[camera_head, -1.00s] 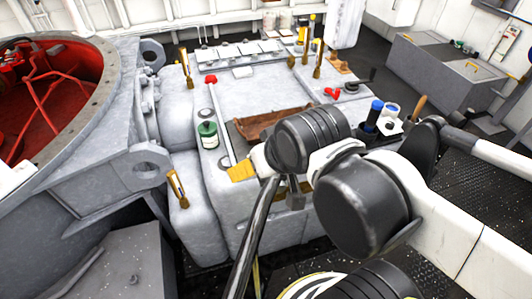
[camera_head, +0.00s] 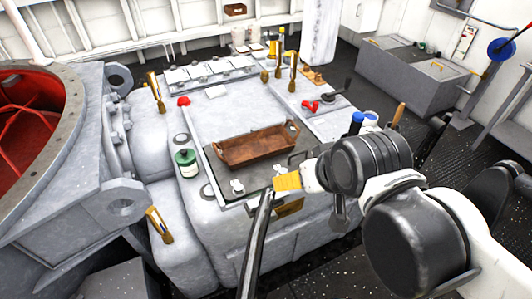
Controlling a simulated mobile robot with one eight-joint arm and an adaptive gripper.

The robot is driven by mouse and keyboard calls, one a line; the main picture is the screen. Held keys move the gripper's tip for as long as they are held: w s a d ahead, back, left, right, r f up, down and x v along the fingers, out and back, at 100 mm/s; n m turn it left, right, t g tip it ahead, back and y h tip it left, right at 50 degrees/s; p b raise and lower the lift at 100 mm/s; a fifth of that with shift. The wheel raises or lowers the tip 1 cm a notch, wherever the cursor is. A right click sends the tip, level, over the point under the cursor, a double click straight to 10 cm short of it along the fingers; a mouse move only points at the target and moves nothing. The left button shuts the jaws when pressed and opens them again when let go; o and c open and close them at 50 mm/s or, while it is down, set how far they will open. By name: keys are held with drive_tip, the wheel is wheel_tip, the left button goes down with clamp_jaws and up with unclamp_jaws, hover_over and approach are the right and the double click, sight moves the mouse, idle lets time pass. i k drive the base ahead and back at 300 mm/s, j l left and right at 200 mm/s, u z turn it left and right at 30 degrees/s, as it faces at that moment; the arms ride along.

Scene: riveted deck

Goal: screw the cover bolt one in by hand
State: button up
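My arm reaches in from the right. Its black wrist (camera_head: 365,165) is over the front right of the grey machine housing (camera_head: 225,125). My gripper is not clearly made out; a yellow piece (camera_head: 287,182) and a dark rod (camera_head: 256,240) show at the arm's end, and fingertips cannot be told apart. On a dark mat (camera_head: 222,168) on the housing, a small pale bolt-like piece (camera_head: 237,187) stands left of the yellow piece. Another small pale piece (camera_head: 278,168) lies just behind it. Which one is cover bolt one cannot be told. Any contact is hidden or unclear.
A brown tray (camera_head: 258,147) sits on the mat. A green and white jar (camera_head: 187,163) stands at its left. Red pliers-like handles (camera_head: 311,107), a blue-capped bottle (camera_head: 357,123) and brass fittings (camera_head: 156,92) surround it. A red-lined round opening (camera_head: 35,130) is at the left.

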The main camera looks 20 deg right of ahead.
sight(282, 171)
drive_tip(key=l+z, duration=0.35)
drive_tip(key=k+l+z, duration=0.1)
drive_tip(key=l+z, duration=0.25)
drive_tip(key=l, duration=0.1)
